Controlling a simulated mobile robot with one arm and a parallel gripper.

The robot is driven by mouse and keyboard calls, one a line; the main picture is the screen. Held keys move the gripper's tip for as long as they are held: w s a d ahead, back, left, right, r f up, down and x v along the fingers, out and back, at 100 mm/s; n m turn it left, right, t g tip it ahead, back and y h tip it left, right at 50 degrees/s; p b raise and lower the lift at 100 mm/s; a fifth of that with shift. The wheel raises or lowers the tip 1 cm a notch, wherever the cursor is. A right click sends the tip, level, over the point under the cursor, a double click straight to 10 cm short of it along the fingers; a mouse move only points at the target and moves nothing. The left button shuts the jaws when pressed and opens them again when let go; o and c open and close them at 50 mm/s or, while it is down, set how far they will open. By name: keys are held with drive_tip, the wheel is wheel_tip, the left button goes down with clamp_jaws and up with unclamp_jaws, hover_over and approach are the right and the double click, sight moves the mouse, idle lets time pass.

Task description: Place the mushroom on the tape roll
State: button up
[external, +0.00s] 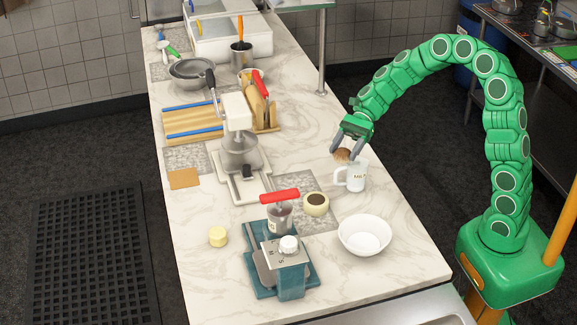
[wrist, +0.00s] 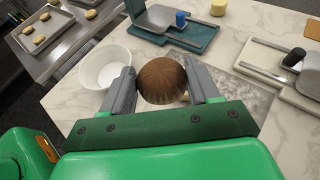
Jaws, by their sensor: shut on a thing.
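The mushroom (external: 342,155) has a round brown cap. My gripper (external: 345,152) is shut on it and holds it above the counter, close to the white mug (external: 356,178). In the wrist view the mushroom (wrist: 162,81) sits between the two grey fingers of my gripper (wrist: 163,88). The tape roll (external: 316,204) is a cream ring with a dark centre, lying flat on the counter below and left of my gripper in the external view. In the wrist view it is mostly or fully hidden behind the mushroom.
A white bowl (external: 365,236) stands right of the tape roll. A teal scale-like device (external: 291,275) and a red-handled pot (external: 280,216) stand left of it. A grey-white press (external: 240,155) is farther back. Bare marble (external: 405,225) lies right of the mug.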

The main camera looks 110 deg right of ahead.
drive_tip(key=s+a+n+g+y, duration=0.3)
drive_tip(key=a+n+g+y, duration=0.1)
drive_tip(key=a+n+g, duration=0.1)
drive_tip(key=w+d+f, duration=0.3)
drive_tip(key=w+d, duration=0.1)
drive_tip(key=w, duration=0.4)
approach(316, 204)
drive_tip(key=w+a+r, duration=0.2)
drive_tip(key=shift+a+r, duration=0.2)
drive_tip(key=shift+r, duration=0.15)
drive_tip(key=shift+w+f, duration=0.15)
drive_tip(key=shift+f, duration=1.45)
drive_tip(key=shift+f, duration=0.15)
drive_tip(key=o, duration=1)
drive_tip(key=shift+o, duration=0.2)
